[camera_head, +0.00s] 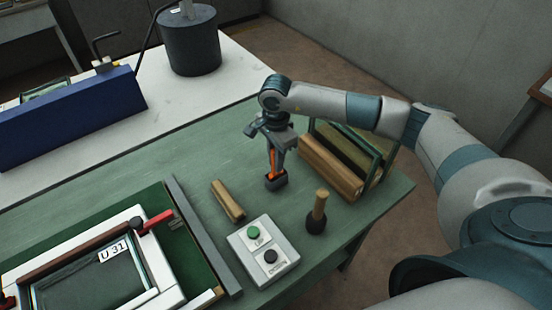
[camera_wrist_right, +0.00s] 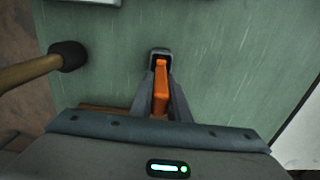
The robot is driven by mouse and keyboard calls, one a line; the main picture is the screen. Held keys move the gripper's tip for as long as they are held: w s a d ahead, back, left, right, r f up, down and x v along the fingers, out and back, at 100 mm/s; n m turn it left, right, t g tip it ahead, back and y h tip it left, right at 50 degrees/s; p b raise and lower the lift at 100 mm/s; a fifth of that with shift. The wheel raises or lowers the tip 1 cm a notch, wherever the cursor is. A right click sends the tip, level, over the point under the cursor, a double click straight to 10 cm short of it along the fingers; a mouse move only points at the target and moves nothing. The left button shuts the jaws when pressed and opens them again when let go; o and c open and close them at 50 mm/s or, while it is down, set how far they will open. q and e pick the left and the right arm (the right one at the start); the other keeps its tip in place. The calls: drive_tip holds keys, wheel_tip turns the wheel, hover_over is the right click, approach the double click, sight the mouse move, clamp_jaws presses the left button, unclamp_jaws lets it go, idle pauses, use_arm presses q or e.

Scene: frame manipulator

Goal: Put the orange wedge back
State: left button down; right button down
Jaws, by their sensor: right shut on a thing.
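The orange wedge (camera_head: 273,161) is upright between the fingers of my right gripper (camera_head: 276,172), above the green table (camera_head: 190,160). In the right wrist view the orange wedge (camera_wrist_right: 161,88) sits between the two fingers of my right gripper (camera_wrist_right: 160,62), which is shut on it. A small dark block or holder (camera_head: 277,183) is at the wedge's lower end; I cannot tell whether the wedge is touching it or inside it. My left gripper is not in view.
A wooden block (camera_head: 228,201) lies to the left, and a mallet (camera_head: 317,214) stands to the right. A rack with wooden pieces (camera_head: 331,168) is behind. A button box (camera_head: 263,250) and a framed panel labelled U 31 (camera_head: 90,268) are in front.

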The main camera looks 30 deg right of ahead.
drive_tip(key=shift+f, duration=0.15)
drive_tip(key=c, duration=1.7)
unclamp_jaws()
drive_tip(key=shift+r, duration=0.2)
drive_tip(key=shift+r+b, duration=0.4)
drive_tip(key=shift+r, duration=0.05)
wheel_tip(320, 180, up, 10)
drive_tip(key=b, duration=0.4)
drive_tip(key=shift+r+b, duration=0.15)
drive_tip(key=shift+b, duration=0.2)
drive_tip(key=shift+r, duration=0.4)
